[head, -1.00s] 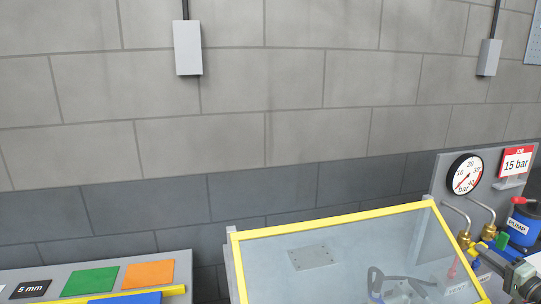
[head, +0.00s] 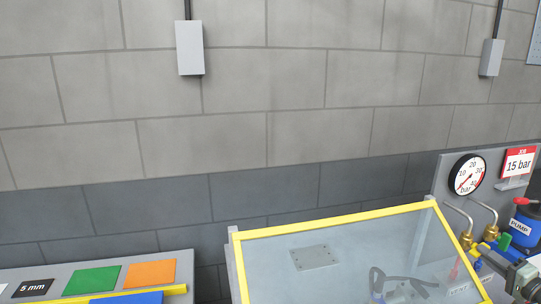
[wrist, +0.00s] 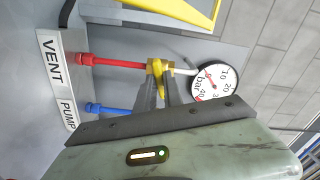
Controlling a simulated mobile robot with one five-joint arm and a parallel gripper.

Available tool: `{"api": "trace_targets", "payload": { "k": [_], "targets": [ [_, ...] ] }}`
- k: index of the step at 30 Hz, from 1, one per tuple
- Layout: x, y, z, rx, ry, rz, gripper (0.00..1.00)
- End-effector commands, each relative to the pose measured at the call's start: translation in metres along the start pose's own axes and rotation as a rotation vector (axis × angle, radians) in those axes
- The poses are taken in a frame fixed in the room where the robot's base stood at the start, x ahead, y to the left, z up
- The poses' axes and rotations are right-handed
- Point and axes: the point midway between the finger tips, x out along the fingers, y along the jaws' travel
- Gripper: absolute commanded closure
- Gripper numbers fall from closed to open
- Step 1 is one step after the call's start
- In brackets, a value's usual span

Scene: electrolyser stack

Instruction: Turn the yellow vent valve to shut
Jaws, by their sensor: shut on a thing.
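The yellow vent valve handle (wrist: 158,72) is between my gripper's fingers in the wrist view, on a brass fitting at the end of the red hose (wrist: 115,60). My gripper (wrist: 160,84) is shut on this handle. The fingers hide part of it. In the head view my gripper (head: 494,254) is at the right edge, by the yellow handle (head: 483,248) and brass fittings, and is small there. The handle's exact angle is hard to tell.
A pressure gauge (head: 467,174) stands behind the fittings. A blue hose (wrist: 115,109) runs beside the red one from the VENT and PUMP plate (wrist: 75,75). A yellow-framed clear panel (head: 335,222) is left of my gripper. The blue pump (head: 524,222) is close on the right.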

Motion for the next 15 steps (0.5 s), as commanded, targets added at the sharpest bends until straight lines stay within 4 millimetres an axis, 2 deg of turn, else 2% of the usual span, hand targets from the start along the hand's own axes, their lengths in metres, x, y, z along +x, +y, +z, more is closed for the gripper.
{"api": "trace_targets", "payload": {
  "k": [8, 15],
  "targets": [
    [-0.0005, 0.0004, 0.0000, 0.023, 0.000, 0.001, 1.00],
    [-0.0007, 0.0005, -0.0001, 0.363, 0.000, 0.002, 1.00]
  ]
}}
